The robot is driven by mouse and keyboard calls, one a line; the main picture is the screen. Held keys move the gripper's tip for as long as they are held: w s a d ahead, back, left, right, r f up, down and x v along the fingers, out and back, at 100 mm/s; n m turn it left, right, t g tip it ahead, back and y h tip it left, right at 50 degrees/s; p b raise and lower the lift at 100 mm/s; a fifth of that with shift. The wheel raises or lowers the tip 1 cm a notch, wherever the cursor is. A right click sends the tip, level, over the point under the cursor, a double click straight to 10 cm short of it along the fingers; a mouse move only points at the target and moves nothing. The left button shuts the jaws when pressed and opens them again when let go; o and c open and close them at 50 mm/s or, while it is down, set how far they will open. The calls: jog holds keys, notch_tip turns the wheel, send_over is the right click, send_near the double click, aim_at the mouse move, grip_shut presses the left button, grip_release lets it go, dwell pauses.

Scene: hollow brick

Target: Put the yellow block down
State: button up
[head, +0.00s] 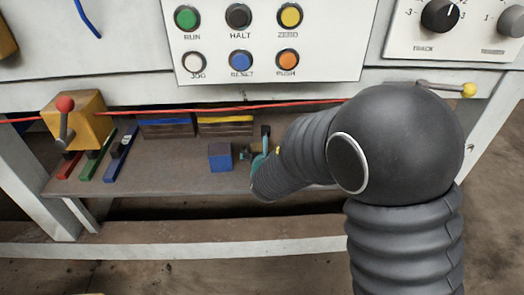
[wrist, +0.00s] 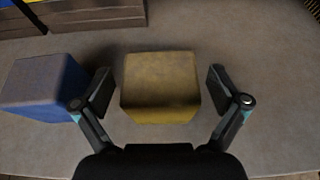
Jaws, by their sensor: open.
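The yellow block (wrist: 160,88) sits on the grey shelf (wrist: 230,35) between the two fingers of my gripper (wrist: 161,90) in the wrist view. The fingers are spread, with a gap showing on each side of the block. In the head view my gripper (head: 258,147) is low over the shelf (head: 180,180), partly behind my arm. The yellow block is mostly or wholly hidden there by my arm and gripper.
A blue block (wrist: 42,85) stands close beside the left finger; the head view shows it too (head: 220,157). Slatted racks with blue (head: 166,124) and yellow (head: 226,123) tops stand behind. A red cable (head: 200,110) crosses above the shelf. A yellow lever box (head: 78,120) stands left.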

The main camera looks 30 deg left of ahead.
jog(key=shift+r, duration=0.15)
jog(key=shift+s+r, duration=0.1)
jog(key=v, duration=1.1)
jog(key=shift+s+d, duration=0.3)
jog(key=shift+r, duration=0.1)
